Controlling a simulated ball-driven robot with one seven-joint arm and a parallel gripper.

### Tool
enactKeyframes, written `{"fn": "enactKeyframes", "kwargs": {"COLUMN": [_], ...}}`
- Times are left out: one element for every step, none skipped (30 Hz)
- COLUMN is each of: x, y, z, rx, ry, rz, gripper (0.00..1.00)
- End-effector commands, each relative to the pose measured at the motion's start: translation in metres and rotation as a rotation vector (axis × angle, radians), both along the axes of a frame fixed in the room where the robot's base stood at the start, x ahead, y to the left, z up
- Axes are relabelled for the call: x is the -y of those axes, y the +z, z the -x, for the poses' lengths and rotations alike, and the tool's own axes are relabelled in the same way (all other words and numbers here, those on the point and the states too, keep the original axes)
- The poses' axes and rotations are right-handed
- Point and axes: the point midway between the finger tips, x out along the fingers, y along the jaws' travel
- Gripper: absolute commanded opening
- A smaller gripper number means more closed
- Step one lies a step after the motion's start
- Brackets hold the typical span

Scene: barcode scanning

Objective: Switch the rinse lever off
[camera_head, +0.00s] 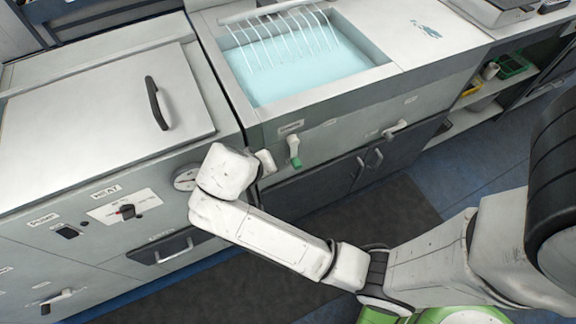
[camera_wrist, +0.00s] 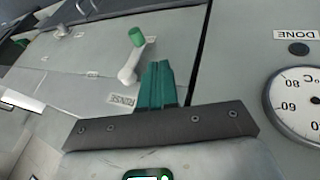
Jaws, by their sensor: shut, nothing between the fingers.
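The rinse lever (camera_head: 293,147) is a pale handle with a green tip on the front panel below the water basin. It hangs down, green tip lowest. In the wrist view, where labels appear upside down, the rinse lever (camera_wrist: 130,66) stands just left of my fingers beside the RINSE label (camera_wrist: 123,99). My gripper (camera_wrist: 159,66) has green fingers shut together, with nothing between them. A small gap shows between the fingers and the lever in that picture; the depth gap is unclear. In the head view my wrist is left of the lever and the fingertips cannot be made out.
A round temperature dial (camera_wrist: 307,106) and the DONE button (camera_wrist: 299,48) sit right of my fingers in the wrist view. The water basin (camera_head: 388,72) with a wire rack is above the lever. Another lever (camera_head: 396,128) is farther right. A heat knob (camera_head: 127,211) is at left.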

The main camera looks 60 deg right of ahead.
Motion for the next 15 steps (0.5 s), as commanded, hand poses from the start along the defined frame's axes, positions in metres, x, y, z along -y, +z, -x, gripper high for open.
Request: {"fn": "enactKeyframes", "kwargs": {"x": [0.001,0.001,0.002,0.004,0.005,0.008,0.01,0.012,0.016,0.019,0.022,0.027,0.03,0.033,0.037], "y": [-0.001,-0.002,-0.004,-0.006,-0.009,-0.013,-0.017,-0.021,-0.027,-0.032,-0.037,-0.044,-0.049,-0.054,-0.061], "z": [0.0,0.0,0.0,0.0,0.0,0.0,0.0,0.0,0.0,-0.001,-0.001,-0.001,-0.002,-0.002,-0.003], "rx": [-0.001,-0.001,-0.001,-0.001,-0.002,-0.004,-0.004,-0.004,-0.004,-0.005,-0.004,-0.005,-0.004,-0.005,-0.004], "ry": [0.0,0.0,0.0,0.0,0.0,0.0,0.0,0.0,0.0,-0.001,-0.001,-0.002,-0.001,-0.001,-0.001], "rz": [-0.001,-0.001,-0.001,-0.001,0.0,-0.001,-0.001,-0.002,-0.002,-0.002,-0.001,-0.002,-0.001,-0.001,-0.001], "gripper": [0.0,0.0,0.0,0.0,0.0,0.0,0.0,0.0,0.0,0.0,0.0,0.0,0.0,0.0,0.0]}}
